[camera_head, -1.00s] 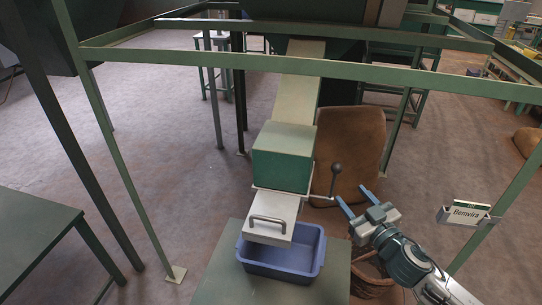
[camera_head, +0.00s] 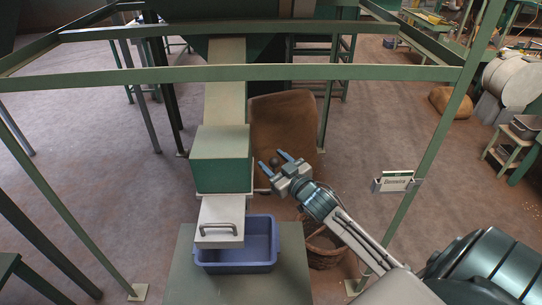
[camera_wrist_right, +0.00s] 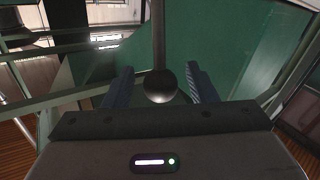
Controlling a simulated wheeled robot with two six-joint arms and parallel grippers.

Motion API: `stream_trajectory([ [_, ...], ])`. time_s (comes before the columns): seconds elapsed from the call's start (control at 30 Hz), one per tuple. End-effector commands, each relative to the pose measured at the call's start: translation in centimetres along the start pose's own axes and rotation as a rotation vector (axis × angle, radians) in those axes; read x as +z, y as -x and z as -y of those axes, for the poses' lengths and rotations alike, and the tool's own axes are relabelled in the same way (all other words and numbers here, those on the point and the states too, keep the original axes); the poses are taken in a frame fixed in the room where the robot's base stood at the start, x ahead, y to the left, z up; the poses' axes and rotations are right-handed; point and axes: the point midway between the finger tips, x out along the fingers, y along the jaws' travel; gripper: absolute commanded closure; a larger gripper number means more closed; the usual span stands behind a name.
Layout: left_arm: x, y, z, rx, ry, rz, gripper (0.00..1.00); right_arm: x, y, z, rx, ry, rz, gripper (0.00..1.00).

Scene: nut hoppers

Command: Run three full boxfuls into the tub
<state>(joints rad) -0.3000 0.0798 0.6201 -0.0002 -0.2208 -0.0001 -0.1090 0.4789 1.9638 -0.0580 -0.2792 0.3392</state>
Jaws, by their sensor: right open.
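The green metering box (camera_head: 222,162) hangs under a pale chute (camera_head: 225,92). A white outlet with a grey handle (camera_head: 219,226) projects from beneath the box, over the blue tub (camera_head: 240,267). The part of the tub's inside that shows looks empty; the outlet hides the rest. A lever with a dark ball knob (camera_wrist_right: 160,84) is at the box's right side. My right gripper (camera_head: 274,161) is open, with its fingers on either side of the knob, as the right wrist view also shows. I cannot tell whether they touch it. My left gripper is out of view.
The tub stands on a small table (camera_head: 190,285). A green frame rail (camera_head: 330,73) crosses above the arm. A brown sack (camera_head: 285,115) and a wicker basket (camera_head: 322,247) are behind and beside my right gripper.

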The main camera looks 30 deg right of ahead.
Motion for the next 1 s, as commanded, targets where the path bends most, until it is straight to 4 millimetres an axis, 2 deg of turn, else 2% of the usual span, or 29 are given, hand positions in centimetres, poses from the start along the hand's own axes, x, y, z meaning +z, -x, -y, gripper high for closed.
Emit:
stream_trajectory([
  [0.2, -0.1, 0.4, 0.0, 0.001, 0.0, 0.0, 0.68, 0.0, -1.5, 0.0, 0.0, -0.001, 0.0, 0.48],
  [0.5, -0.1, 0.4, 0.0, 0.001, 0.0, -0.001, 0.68, 0.0, -1.6, 0.0, -0.001, 0.001, -0.001, 0.48],
  [0.57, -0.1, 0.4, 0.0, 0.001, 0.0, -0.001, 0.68, 0.0, -1.6, 0.0, -0.001, 0.001, 0.0, 0.58],
  [0.77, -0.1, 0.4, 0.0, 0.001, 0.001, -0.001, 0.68, 0.0, -1.6, 0.0, -0.001, 0.001, 0.0, 0.97],
  [0.8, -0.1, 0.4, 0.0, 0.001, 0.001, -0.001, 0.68, 0.0, -1.6, 0.0, -0.001, 0.001, 0.0, 1.0],
  [1.0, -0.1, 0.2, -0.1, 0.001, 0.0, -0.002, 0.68, 0.1, -1.6, 0.0, 0.0, 0.003, -0.004, 1.0],
])
